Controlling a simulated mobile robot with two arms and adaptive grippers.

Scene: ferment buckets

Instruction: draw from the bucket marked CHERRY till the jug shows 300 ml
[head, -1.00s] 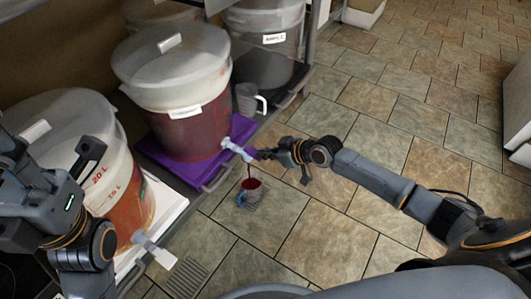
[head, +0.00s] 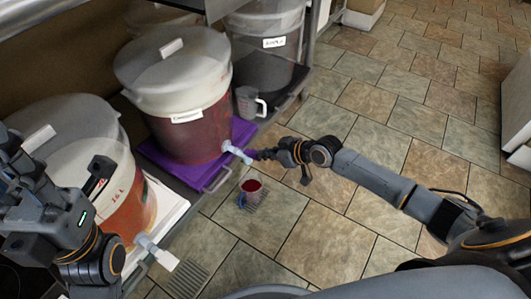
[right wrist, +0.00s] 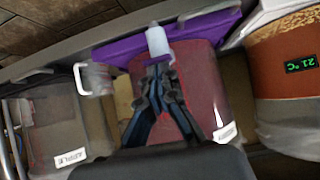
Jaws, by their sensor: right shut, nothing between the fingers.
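The middle bucket (head: 190,132) holds dark red liquid; its label (head: 186,117) is too small to read in the head view. Its pale tap (head: 237,152) points over the floor side, and also shows in the right wrist view (right wrist: 157,42). My right gripper (head: 263,154) is shut and empty, with its tips at the tap. In the right wrist view its fingers (right wrist: 160,72) point at the tap. No stream shows. My left gripper (head: 98,178) is at the left, its jaws unclear.
An orange-filled bucket (head: 128,180) with its own tap (head: 157,252) stands at the near left. A dark bucket (head: 265,70) and a clear handled jug (head: 249,102) stand farther back. The purple tray (head: 243,131) lies under the middle bucket.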

